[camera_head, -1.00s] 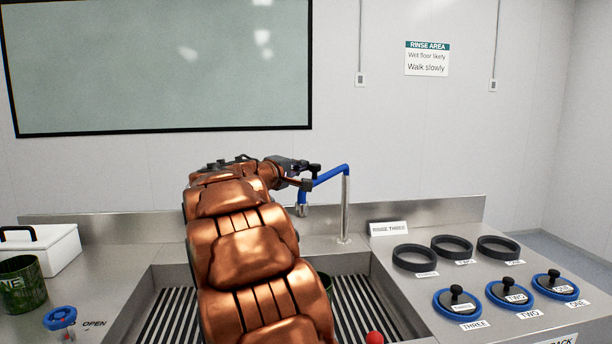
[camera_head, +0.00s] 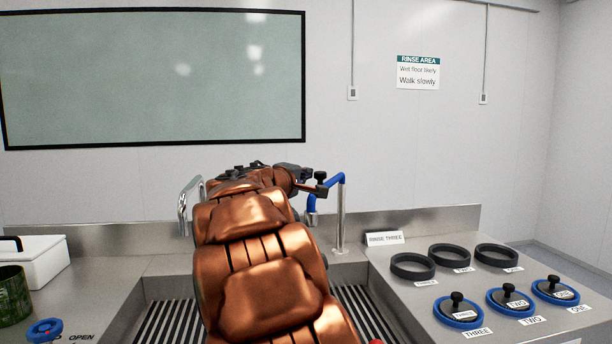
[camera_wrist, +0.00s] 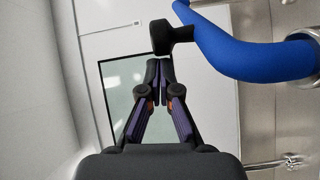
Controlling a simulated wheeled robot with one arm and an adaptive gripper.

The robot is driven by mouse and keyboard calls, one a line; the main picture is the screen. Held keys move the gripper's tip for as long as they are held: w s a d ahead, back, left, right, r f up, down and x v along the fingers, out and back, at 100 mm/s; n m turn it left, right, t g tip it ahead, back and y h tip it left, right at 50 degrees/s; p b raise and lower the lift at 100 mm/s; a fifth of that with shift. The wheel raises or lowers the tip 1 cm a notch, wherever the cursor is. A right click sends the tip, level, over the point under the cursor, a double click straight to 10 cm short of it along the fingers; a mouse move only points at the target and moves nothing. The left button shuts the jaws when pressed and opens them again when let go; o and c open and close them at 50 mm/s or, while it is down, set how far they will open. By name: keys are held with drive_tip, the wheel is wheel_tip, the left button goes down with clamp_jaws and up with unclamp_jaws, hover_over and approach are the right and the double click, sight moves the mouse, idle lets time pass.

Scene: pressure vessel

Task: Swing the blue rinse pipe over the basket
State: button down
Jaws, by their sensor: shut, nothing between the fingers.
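The blue rinse pipe (camera_head: 334,181) sits on top of a steel post (camera_head: 340,222) at the back edge of the sink. Its bent outlet end is partly behind my gripper (camera_head: 316,183). In the wrist view the blue pipe (camera_wrist: 240,52) runs along the upper right, with a black knob handle (camera_wrist: 172,36) at its side. My gripper (camera_wrist: 158,66) is shut and empty, its fingertips just beside the knob. I cannot tell whether they touch it. The basket cannot be made out; my arm covers the middle of the sink.
A chrome tap (camera_head: 187,204) stands behind the sink, left of my arm. A slatted sink floor (camera_head: 165,322) lies below. Black rings (camera_head: 412,266) and blue-rimmed lids (camera_head: 457,309) stand on the right counter. A white box (camera_head: 40,262), a green pot (camera_head: 12,296) and a blue valve wheel (camera_head: 45,329) are at left.

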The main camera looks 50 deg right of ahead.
drive_tip(key=w+a, duration=0.1)
drive_tip(key=a, duration=1)
drive_tip(key=shift+a+r, duration=0.25)
drive_tip(key=shift+r, duration=0.1)
